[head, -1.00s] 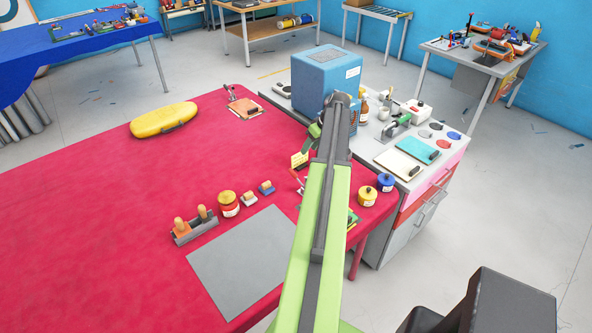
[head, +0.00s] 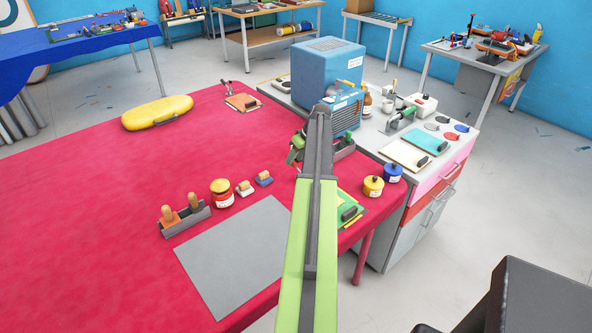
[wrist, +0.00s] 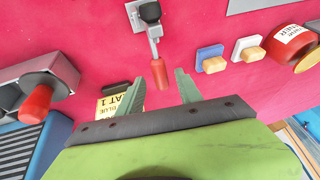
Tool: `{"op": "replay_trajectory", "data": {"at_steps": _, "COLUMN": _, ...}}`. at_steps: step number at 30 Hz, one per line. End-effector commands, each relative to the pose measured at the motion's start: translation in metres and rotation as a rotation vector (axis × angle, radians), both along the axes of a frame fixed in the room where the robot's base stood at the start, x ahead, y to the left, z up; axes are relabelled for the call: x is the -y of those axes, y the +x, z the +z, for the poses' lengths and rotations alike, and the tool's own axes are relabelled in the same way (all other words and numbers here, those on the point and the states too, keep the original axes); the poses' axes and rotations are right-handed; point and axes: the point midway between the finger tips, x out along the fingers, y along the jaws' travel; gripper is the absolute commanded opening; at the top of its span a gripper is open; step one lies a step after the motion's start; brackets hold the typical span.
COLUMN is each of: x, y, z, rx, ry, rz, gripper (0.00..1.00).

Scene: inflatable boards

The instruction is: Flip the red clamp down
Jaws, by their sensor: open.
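The red clamp (wrist: 158,73) is in the upper middle of the wrist view. Its red handle is on a metal arm reaching from a black-and-grey base toward my gripper (wrist: 160,79). My gripper is open, with one green finger on each side of the handle's end; I cannot tell whether either finger touches it. In the head view my gripper (head: 297,151) shows only partly behind my arm, over the right side of the red table (head: 100,220). My arm hides the clamp there.
A grey holder with a red-handled tool (wrist: 38,101) is left of my gripper in the wrist view. A yellow label card (wrist: 110,105) is beside the left finger. The blue box (head: 325,75) stands behind. Small brushes (head: 264,178) and a jar (head: 221,192) sit left of my arm.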

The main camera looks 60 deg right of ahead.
Motion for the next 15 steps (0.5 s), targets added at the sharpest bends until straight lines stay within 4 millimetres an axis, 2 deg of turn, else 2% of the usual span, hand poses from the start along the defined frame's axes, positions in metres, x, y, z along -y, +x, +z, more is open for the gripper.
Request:
{"op": "replay_trajectory", "data": {"at_steps": 1, "x": 0.0002, "y": 0.0033, "z": -0.0141, "rx": 0.000, "ry": 0.000, "rz": 0.000, "gripper": 0.42}}
{"op": "replay_trajectory", "data": {"at_steps": 3, "x": -0.0001, "y": 0.0059, "z": -0.0176, "rx": 0.000, "ry": 0.000, "rz": -0.001, "gripper": 0.42}}
{"op": "replay_trajectory", "data": {"at_steps": 11, "x": -0.0004, "y": 0.0072, "z": -0.0155, "rx": 0.000, "ry": 0.000, "rz": -0.001, "gripper": 0.42}}
{"op": "replay_trajectory", "data": {"at_steps": 15, "x": -0.0005, "y": 0.0072, "z": -0.0155, "rx": 0.000, "ry": 0.000, "rz": -0.001, "gripper": 0.26}}
